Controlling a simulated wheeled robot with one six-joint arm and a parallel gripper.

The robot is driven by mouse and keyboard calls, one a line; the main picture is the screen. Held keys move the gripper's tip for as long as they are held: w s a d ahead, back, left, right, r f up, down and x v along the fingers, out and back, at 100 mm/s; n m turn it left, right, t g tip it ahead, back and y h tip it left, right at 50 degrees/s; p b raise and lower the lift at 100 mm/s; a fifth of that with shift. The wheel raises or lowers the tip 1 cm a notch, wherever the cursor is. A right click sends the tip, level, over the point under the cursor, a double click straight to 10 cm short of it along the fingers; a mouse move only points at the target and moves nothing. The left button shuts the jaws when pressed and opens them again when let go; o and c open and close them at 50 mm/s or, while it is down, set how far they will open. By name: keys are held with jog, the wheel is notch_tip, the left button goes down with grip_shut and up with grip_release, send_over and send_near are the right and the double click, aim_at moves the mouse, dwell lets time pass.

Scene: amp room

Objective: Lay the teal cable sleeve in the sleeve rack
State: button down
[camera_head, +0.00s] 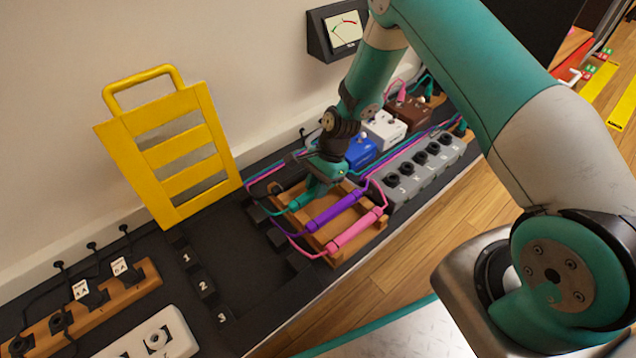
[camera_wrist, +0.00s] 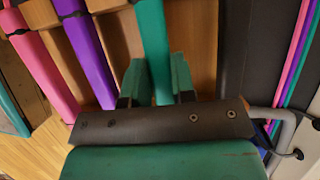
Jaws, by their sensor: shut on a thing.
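The teal cable sleeve (camera_head: 296,205) is at the far side of the wooden sleeve rack (camera_head: 382,224), beyond the purple sleeve (camera_head: 335,208) and the pink sleeve (camera_head: 355,235), which both lie across the rack. My gripper (camera_head: 316,186) points down over the rack and partly hides the teal sleeve. In the wrist view my gripper (camera_wrist: 156,82) is shut on the teal sleeve (camera_wrist: 151,35), a finger on each side. The sleeve runs about parallel to the purple one (camera_wrist: 86,50). I cannot tell whether it touches the rack's wood (camera_wrist: 120,40).
Thin cables run from the sleeves over the dark board (camera_head: 255,275). A grey block of black sockets (camera_head: 425,165) and a blue pedal (camera_head: 362,152) stand close to the rack. A yellow slatted frame (camera_head: 170,145) leans on the wall. Numbered spaces at left are bare.

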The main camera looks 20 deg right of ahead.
jog(key=c, duration=0.9)
grip_release()
jog(key=shift+o, duration=0.2)
jog(key=shift+r, duration=0.1)
jog(key=p+v, duration=0.9)
jog(key=v, duration=0.8)
jog(key=shift+r, duration=0.15)
